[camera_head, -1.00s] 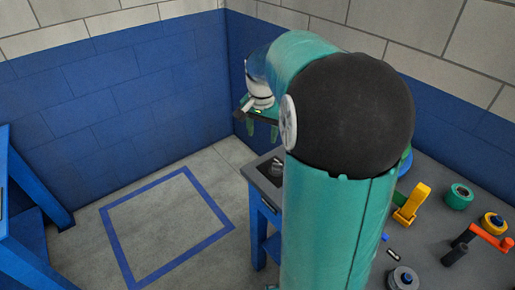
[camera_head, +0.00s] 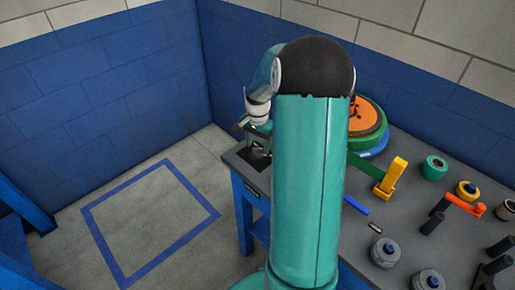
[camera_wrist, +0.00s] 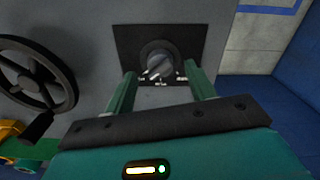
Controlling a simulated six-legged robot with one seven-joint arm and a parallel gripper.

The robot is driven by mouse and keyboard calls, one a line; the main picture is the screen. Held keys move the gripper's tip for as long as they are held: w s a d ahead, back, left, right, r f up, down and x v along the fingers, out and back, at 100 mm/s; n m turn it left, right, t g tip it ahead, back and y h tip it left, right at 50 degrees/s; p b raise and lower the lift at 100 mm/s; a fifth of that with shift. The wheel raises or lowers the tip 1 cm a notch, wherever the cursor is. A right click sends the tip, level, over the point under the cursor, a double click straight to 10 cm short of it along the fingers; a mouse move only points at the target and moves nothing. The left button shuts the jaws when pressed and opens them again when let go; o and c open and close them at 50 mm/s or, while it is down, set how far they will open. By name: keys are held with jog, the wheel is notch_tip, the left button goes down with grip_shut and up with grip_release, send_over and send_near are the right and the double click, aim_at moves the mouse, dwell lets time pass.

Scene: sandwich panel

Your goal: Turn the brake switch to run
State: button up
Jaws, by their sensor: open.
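The brake switch (camera_wrist: 158,62) is a grey round knob on a black square plate (camera_wrist: 190,38). White marks and small lettering lie along its lower side, too small to read surely. A pale mark on the knob appears to point toward the lower left. My gripper (camera_wrist: 162,79) is open, with one green finger on each side below the knob and a gap between them. I cannot tell whether either finger touches the knob. In the head view the switch (camera_head: 258,153) is at the table's left corner, just under my gripper (camera_head: 256,143), partly hidden.
A black handwheel (camera_wrist: 65,72) stands left of the switch in the wrist view. The grey table (camera_head: 356,233) also bears an orange and green disc stack (camera_head: 363,118), a yellow lever (camera_head: 391,178) and several knobs. The floor beyond the table edge is clear.

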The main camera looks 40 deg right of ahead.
aim_at(258, 152)
jog(key=shift+f, duration=1.35)
jog(key=c, duration=1)
jog(key=shift+o, duration=0.2)
jog(key=shift+n, duration=0.4)
jog(key=n, duration=0.9)
